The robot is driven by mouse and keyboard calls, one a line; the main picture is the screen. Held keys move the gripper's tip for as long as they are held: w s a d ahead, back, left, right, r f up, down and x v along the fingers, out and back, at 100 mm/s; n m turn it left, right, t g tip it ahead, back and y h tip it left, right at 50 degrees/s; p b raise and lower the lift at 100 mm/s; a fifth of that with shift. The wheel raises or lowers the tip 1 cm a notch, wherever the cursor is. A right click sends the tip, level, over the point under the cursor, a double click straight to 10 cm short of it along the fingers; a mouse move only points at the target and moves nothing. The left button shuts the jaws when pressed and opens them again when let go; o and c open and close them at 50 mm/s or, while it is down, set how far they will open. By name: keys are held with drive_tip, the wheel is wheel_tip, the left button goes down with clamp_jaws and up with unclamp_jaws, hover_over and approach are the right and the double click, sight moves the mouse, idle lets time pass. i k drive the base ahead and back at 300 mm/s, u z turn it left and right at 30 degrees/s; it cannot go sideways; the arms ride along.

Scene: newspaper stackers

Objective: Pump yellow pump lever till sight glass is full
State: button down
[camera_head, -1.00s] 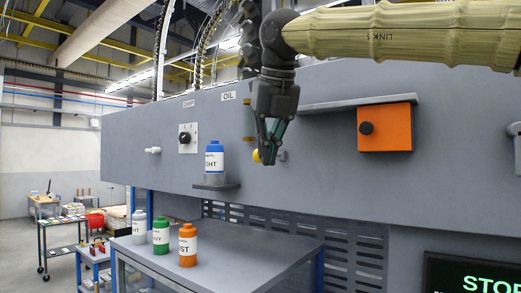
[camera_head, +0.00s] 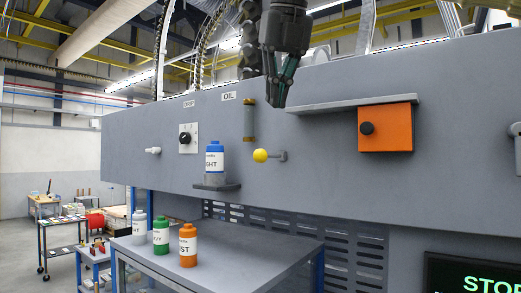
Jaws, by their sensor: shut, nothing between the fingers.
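The yellow pump lever knob (camera_head: 260,155) sticks out from the grey machine front, right of the blue-capped bottle. Its short mount is just to its right. The sight glass (camera_head: 249,121) is a narrow upright tube above the knob, under the OIL label (camera_head: 229,96). It looks dark greyish with brownish ends; its fill level is too small to tell. My gripper (camera_head: 277,103) hangs above and to the right of the knob, apart from it, with its fingers together and empty.
A blue-capped bottle (camera_head: 214,158) stands on a small ledge left of the knob. An orange box (camera_head: 386,129) sits under a grey shelf (camera_head: 352,104) to the right. White, green (camera_head: 161,237) and orange (camera_head: 188,245) bottles stand on the table below.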

sight(271, 156)
drive_tip(key=k, duration=1)
